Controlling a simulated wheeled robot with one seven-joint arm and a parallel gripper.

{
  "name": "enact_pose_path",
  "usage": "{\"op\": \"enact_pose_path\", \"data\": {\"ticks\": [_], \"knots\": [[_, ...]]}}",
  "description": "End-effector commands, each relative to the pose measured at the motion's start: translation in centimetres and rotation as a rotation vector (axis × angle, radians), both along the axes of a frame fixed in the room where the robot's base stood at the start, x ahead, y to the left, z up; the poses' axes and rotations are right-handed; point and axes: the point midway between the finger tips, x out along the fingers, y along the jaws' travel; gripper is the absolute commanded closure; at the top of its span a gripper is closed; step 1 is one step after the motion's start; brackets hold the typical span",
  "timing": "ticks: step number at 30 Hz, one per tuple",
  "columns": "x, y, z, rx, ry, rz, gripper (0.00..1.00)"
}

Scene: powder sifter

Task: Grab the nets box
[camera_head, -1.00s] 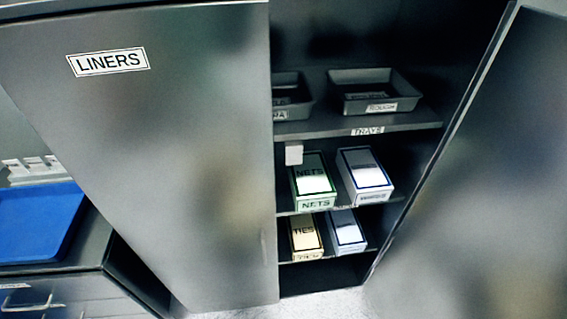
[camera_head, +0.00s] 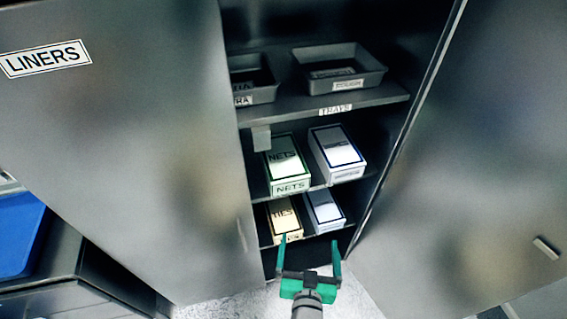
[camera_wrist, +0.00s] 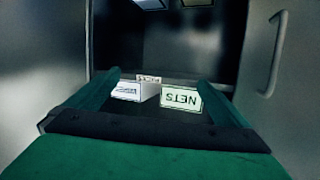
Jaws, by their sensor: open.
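The nets box (camera_head: 287,165) is white with green edges and stands on the middle shelf of the open cabinet, at the left in the head view. Its front label, NETS, shows upside down in the wrist view (camera_wrist: 181,98), right of centre between the fingers. My green gripper (camera_head: 309,262) is open and empty in the head view, in front of the cabinet and lower than the nets box. In the wrist view the two fingers of my gripper (camera_wrist: 160,92) point toward the shelf, apart from the box.
A white box with dark blue edges (camera_head: 337,152) stands right beside the nets box. Below are a TIES box (camera_head: 284,218) and another white box (camera_head: 324,210). Two dark trays, one at the right (camera_head: 340,70), sit above. The open right door (camera_head: 470,170) and LINERS door (camera_head: 110,130) flank the opening.

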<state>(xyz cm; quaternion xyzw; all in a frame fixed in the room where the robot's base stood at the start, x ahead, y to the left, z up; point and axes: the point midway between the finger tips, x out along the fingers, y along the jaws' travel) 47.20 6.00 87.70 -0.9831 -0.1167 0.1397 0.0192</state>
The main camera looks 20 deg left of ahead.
Motion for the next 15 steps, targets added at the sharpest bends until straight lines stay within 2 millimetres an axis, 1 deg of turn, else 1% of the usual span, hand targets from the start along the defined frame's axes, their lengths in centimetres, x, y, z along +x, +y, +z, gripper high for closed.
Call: {"op": "enact_pose_path", "data": {"ticks": [1, 6, 9, 15], "knots": [[1.7, 0.8, 1.3, 0.001, -0.013, 0.029, 0.0], [5.6, 3.6, 4.7, -0.008, -0.024, 0.14, 0.0], [7.5, 5.4, 7.0, -0.022, -0.035, 0.212, 0.0], [9.9, 8.7, 11.6, -0.061, -0.064, 0.349, 0.0]]}}
